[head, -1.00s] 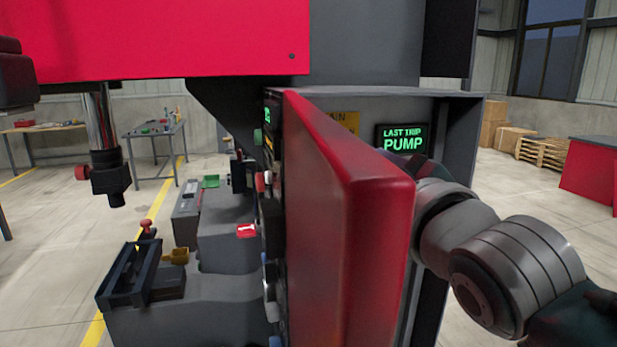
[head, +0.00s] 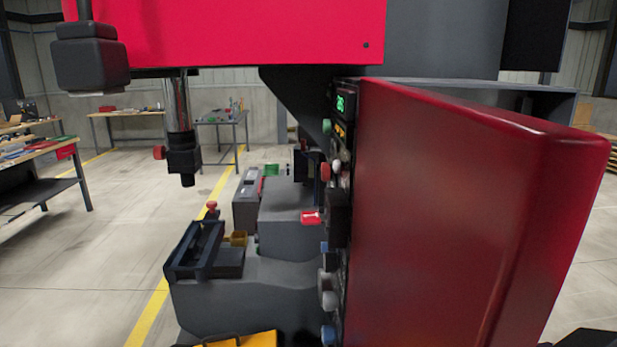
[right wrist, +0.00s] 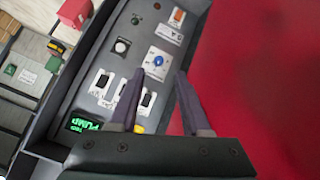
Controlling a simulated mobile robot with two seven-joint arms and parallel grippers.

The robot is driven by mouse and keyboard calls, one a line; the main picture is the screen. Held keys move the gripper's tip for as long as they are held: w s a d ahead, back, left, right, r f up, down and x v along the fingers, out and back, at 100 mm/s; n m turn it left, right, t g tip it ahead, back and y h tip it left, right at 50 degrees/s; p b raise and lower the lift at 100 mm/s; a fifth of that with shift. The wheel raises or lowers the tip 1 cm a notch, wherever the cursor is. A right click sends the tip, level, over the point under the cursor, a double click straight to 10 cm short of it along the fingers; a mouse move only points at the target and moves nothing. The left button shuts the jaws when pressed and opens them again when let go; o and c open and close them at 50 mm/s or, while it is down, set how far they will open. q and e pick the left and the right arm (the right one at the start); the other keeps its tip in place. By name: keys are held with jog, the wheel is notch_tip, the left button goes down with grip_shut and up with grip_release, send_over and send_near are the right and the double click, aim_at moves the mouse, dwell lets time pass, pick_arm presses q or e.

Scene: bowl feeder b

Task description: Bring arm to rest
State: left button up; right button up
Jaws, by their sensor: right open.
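My right gripper (right wrist: 160,76) shows in the right wrist view with its two fingers apart and nothing between them. Beyond the fingertips lies a grey control panel (right wrist: 112,70) with a blue knob (right wrist: 157,61), black switches and a green-lit PUMP display (right wrist: 84,126). The red door (right wrist: 270,70) fills the right side of that view, beside the right finger. In the head view the red door (head: 450,210) stands open on the right and hides most of the cabinet behind it. My right gripper is not visible there. My left gripper is in neither view.
A machine with a red upper housing (head: 235,30) stands left of the door, with a dark vise (head: 195,250) below its spindle (head: 180,130). Buttons and knobs line the door's left edge. Workbenches (head: 40,150) stand farther left. Floor between them is open.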

jog(key=s+f+m+g+p, duration=0.1)
jog(key=s+g, duration=0.2)
jog(key=s, duration=0.5)
jog(key=s+f+m+g, duration=0.2)
jog(key=s+g, duration=0.1)
jog(key=s, duration=0.5)
notch_tip(320, 180, up, 18)
jog(key=p, duration=1.7)
jog(key=shift+w+a+f+n+y+p, duration=0.15)
jog(key=shift+w+a+n+y+p, duration=0.1)
jog(key=shift+w+n+y+p, duration=0.1)
jog(key=shift+c, duration=0.3)
